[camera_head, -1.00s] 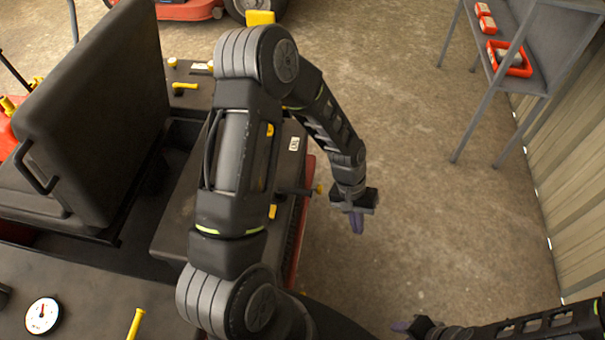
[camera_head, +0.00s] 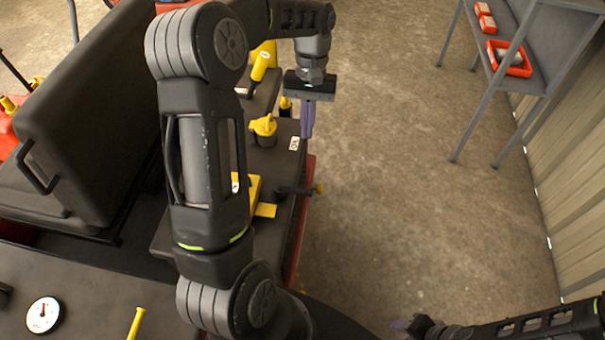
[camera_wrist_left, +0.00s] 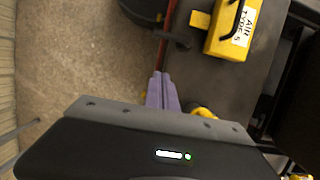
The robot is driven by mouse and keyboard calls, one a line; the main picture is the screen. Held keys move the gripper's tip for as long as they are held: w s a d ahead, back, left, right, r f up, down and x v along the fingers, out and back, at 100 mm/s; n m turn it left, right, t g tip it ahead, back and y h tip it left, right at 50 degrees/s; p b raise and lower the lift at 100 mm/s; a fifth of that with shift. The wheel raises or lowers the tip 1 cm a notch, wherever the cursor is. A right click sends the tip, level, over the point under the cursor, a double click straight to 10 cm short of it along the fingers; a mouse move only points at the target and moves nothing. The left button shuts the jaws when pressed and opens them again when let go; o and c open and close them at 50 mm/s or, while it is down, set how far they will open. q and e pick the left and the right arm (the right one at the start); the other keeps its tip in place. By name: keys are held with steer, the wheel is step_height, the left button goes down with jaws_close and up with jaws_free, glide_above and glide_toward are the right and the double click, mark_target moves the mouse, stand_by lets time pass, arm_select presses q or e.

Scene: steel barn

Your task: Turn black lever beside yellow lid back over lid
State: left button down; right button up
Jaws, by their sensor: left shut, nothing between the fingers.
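The yellow lid (camera_head: 256,190) is on the machine's dark top, partly hidden behind my left arm. It shows more fully in the left wrist view (camera_wrist_left: 228,42), with a white label and a dark handle. The black lever (camera_head: 297,190) lies beside the lid, sticking out to the right past the machine's edge, with a yellow knob near its end. The lever also shows in the left wrist view (camera_wrist_left: 176,40). My left gripper (camera_head: 307,134) is shut and empty, pointing down farther back than the lever and apart from it. My right gripper (camera_head: 402,325) is at the bottom right, its jaws unclear.
A yellow cap (camera_head: 264,127) stands on the machine top near my left gripper. A large dark raised cover (camera_head: 95,110) rises at left. A dial gauge (camera_head: 43,315) is in front. A metal shelf (camera_head: 535,70) stands at right. The floor between is clear.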

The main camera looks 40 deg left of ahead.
mark_target(294, 193)
arm_select(q)
steer(key=s+d+f+p, duration=0.1)
steer(key=s+d+f, duration=0.2)
steer(key=s+f, duration=0.3)
step_height(294, 193, down, 4)
steer(key=shift+d+f, duration=0.1)
steer(key=shift+d, duration=0.05)
arm_select(e)
steer(key=shift+r, duration=0.65)
